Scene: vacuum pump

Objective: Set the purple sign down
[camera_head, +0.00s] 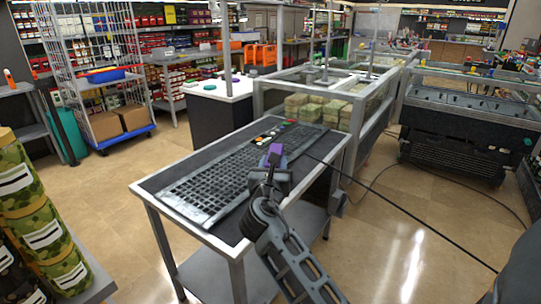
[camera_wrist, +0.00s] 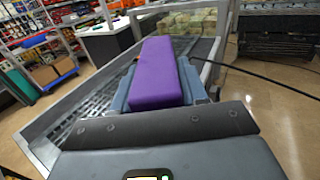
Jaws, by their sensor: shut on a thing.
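The purple sign (camera_wrist: 157,75) is a purple block held between the fingers of my gripper (camera_wrist: 158,88) in the wrist view. In the head view the purple sign (camera_head: 274,152) shows small at the tip of my gripper (camera_head: 272,163). My gripper is shut on it, above the right part of a table (camera_head: 157,186) with a dark top and a pale rim. I cannot tell whether the sign touches the surface below. The fingers partly hide its sides.
A dark grille (camera_head: 210,178) lies along the table, with small coloured items (camera_head: 268,137) at its far end. A black cable (camera_head: 400,223) runs off to the right. Glass cases (camera_head: 310,100) stand behind. A wheeled cage trolley (camera_head: 103,90) stands at the left, and camouflage-patterned cylinders (camera_head: 35,215) at the near left.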

